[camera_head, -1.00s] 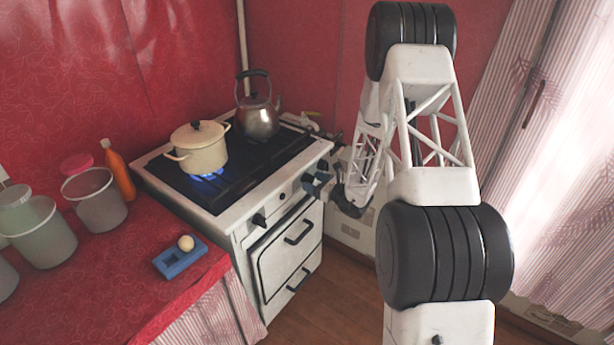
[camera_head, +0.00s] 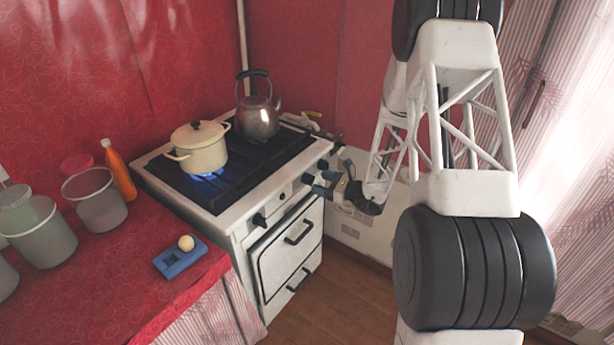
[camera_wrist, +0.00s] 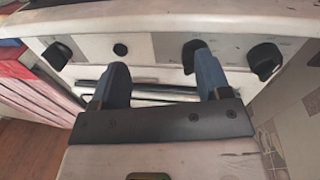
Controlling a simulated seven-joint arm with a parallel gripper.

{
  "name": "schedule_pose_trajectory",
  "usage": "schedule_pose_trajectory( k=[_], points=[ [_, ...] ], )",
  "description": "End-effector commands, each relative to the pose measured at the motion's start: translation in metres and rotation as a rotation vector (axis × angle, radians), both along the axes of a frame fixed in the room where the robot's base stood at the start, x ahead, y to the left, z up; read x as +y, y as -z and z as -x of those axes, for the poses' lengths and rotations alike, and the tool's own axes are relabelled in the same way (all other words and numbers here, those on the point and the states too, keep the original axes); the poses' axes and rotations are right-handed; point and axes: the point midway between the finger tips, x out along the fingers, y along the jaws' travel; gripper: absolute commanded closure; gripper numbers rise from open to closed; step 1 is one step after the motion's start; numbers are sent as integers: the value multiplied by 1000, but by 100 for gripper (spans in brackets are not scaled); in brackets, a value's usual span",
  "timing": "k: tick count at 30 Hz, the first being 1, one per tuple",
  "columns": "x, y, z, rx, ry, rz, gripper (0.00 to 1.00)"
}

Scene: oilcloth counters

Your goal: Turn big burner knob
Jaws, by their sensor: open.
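The stove (camera_head: 235,222) has a light front panel with dark knobs. In the wrist view a left knob (camera_wrist: 57,53), a middle knob (camera_wrist: 190,56) and a right knob (camera_wrist: 264,61) show, with a small round dark dot (camera_wrist: 120,49) between the left and middle ones. I cannot tell which is the big burner knob. My gripper (camera_wrist: 158,73) is open in front of the panel, its blue fingers apart and nothing held. Its right finger partly covers the middle knob; contact cannot be told. In the head view my gripper (camera_head: 323,183) is at the panel's right end.
A cream pot (camera_head: 203,155) sits over a lit blue flame (camera_head: 208,177). A metal kettle (camera_head: 257,118) stands behind it. The oven handle (camera_head: 299,233) sticks out below the panel. The red counter at left holds jars, an orange bottle (camera_head: 118,170) and a blue block (camera_head: 181,259).

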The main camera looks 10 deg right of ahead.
Motion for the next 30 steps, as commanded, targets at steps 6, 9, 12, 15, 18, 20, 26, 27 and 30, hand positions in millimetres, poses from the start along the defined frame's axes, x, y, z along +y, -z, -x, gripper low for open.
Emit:
schedule_pose_trajectory(
  k=[6, 9, 12, 15, 18, 20, 26, 27, 30],
  points=[
    [13, -23, 14, -22, -67, 45, 30],
    [19, -33, 20, -31, -98, 66, 30],
    [24, -42, 27, -42, -127, 88, 30],
    [29, -51, 34, -51, -157, 108, 30],
    [33, -61, 41, -62, -186, 130, 30],
    [36, -65, 45, -67, -203, 145, 30],
    [45, -82, 60, -89, -261, 190, 30],
    [46, -86, 63, -95, -272, 199, 30],
    [51, -94, 71, -106, -301, 223, 30]
  ],
)
